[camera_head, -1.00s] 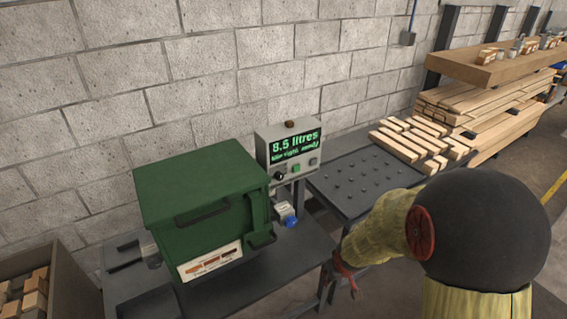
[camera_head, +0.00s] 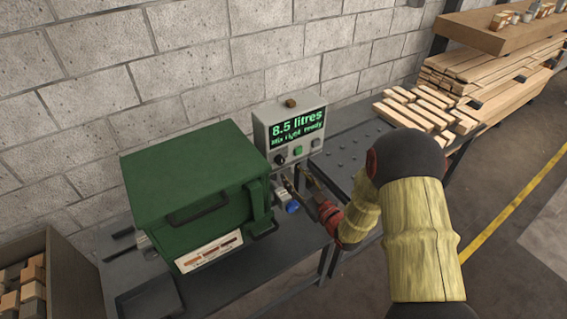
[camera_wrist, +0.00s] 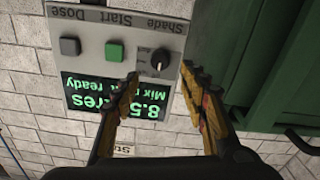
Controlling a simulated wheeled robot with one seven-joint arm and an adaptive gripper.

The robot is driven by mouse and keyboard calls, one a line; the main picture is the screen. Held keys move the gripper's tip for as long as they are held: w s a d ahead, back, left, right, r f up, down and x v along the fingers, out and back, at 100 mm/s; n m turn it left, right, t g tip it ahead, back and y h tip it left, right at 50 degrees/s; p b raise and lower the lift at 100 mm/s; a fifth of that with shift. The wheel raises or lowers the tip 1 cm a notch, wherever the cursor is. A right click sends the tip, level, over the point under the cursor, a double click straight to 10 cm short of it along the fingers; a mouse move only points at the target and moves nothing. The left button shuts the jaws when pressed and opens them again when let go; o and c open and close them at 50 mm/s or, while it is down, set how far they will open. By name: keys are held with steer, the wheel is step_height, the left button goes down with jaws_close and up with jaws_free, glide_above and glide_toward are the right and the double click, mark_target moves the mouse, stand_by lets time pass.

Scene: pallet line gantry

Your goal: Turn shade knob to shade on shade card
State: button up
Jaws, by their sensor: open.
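The shade knob (camera_wrist: 161,60) is a small round black knob with a light pointer mark, under the upside-down word Shade on the grey control box (camera_wrist: 88,45). In the head view the knob (camera_head: 279,160) is at the box's lower left. My gripper (camera_wrist: 160,78) is open and empty, its fingers on either side of the knob in the wrist view; whether they touch it I cannot tell. In the head view my gripper (camera_head: 300,180) is just below the box. The shade card (camera_head: 209,253) with brown swatches is on the green machine's front; its marking is too small to read.
The box has a green Start button (camera_wrist: 114,51), a grey Dose button (camera_wrist: 70,46) and a display (camera_head: 298,127) reading 8.5 litres and ready. The green machine (camera_head: 195,185) stands close left of my gripper. A blue part (camera_head: 293,207) is just below it.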

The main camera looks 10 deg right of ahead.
mark_target(282, 162)
steer(key=x, duration=0.7)
steer(key=shift+w, duration=0.25)
steer(key=shift+c, duration=0.2)
steer(key=shift+f, duration=0.1)
jaws_close()
